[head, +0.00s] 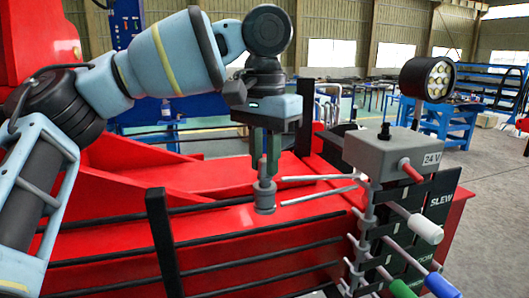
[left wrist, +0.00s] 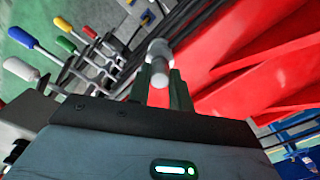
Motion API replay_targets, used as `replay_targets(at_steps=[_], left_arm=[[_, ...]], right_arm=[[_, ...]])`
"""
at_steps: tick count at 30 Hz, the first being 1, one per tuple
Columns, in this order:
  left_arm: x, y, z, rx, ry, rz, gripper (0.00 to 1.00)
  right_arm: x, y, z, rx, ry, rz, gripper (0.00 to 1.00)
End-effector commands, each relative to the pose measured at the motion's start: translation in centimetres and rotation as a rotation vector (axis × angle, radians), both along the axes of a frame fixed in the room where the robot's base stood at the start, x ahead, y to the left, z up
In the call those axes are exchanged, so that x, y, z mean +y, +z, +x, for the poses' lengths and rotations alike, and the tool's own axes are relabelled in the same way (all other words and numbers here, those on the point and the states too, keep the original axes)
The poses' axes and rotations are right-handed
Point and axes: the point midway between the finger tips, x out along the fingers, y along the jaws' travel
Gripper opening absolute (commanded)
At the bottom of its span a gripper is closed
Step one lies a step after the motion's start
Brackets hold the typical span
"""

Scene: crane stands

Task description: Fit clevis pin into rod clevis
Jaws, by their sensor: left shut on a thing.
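My left gripper (head: 264,178) points straight down at the left ends of two pale rods (head: 318,194). It is shut on the grey clevis pin (head: 265,187), which stands about upright below the fingers. A wider grey round piece (head: 265,208) shows directly under the pin, over the red beam; I cannot tell whether it is part of the pin or of the rod clevis. In the left wrist view the pin's pale round end (left wrist: 159,78) shows between the dark fingertips (left wrist: 168,92). The clevis holes are hidden, so I cannot tell whether the pin is in them. My right gripper is not in view.
A grey 24 V box (head: 388,152) with a work lamp (head: 427,79) stands at right, above several coloured lever handles (head: 441,285). Black hoses run along the red beam (head: 220,222). A black upright post (head: 162,240) stands left of the gripper.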

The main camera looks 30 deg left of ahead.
Motion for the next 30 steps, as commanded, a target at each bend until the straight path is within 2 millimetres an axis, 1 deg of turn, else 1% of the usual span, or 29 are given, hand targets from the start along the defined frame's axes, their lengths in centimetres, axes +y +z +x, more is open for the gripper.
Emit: replay_targets(at_steps=[18,19,24,30], left_arm=[[0.0,-1.1,0.0,0.000,-0.001,-0.001,0.00],[0.0,-1.1,0.0,0.000,-0.001,-0.001,0.25],[0.0,-1.1,0.0,0.000,0.000,0.000,0.46],[0.0,-1.1,0.0,0.001,0.000,0.000,0.46]], right_arm=[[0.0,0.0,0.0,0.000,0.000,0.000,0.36],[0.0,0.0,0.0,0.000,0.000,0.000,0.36],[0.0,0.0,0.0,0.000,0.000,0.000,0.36],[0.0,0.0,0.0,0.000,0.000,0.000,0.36]])
